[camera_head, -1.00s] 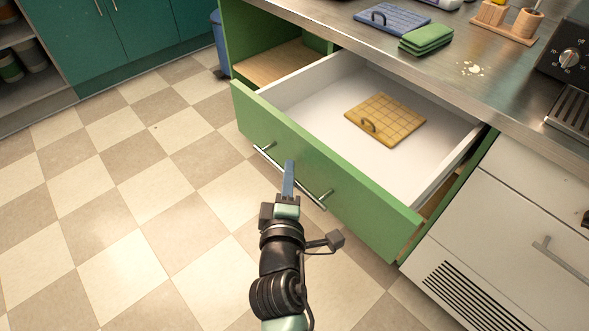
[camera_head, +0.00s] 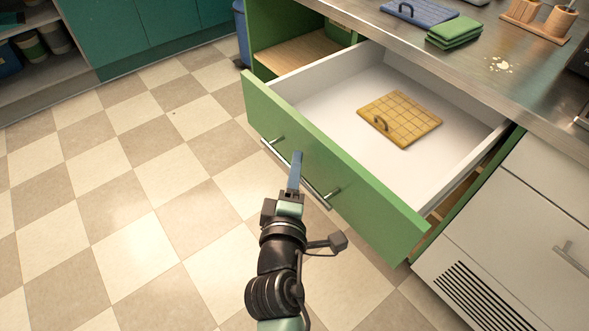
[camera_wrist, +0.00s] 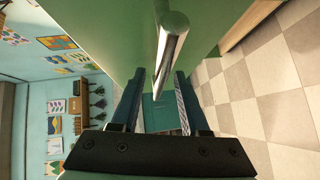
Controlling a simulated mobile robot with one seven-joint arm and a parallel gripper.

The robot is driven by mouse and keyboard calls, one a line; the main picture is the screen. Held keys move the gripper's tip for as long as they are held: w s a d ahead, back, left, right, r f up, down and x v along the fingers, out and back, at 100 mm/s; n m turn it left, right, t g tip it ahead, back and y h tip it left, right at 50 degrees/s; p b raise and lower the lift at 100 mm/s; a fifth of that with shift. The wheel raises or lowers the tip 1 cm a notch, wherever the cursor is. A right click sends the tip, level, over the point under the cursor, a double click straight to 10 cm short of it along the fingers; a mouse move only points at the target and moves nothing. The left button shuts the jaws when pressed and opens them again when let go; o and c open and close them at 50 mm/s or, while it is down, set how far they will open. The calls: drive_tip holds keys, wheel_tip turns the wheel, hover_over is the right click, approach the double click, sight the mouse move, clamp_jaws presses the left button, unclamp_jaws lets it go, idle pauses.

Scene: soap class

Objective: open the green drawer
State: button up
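The green drawer (camera_head: 340,183) is pulled well out from under the counter, its white inside showing. A yellow gridded board (camera_head: 399,119) with a small handle lies in it. A silver bar handle (camera_head: 325,193) runs across the drawer front and also shows in the wrist view (camera_wrist: 171,45). My gripper (camera_head: 295,160) is at the middle of this handle. In the wrist view the bar passes between the two fingers (camera_wrist: 159,82), which stand apart with gaps visible beside it. Contact between finger and bar cannot be made out.
The metal counter (camera_head: 490,85) holds a green folded cloth (camera_head: 453,32), a blue board (camera_head: 418,12) and a wooden holder (camera_head: 537,20). An open green compartment (camera_head: 297,52) is left of the drawer. White units (camera_head: 520,215) stand at right. The checkered floor (camera_head: 130,200) at left is clear.

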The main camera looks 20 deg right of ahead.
drive_tip(key=shift+s+a, duration=0.1)
drive_tip(key=v, duration=1.2)
drive_tip(key=shift+s, duration=0.4)
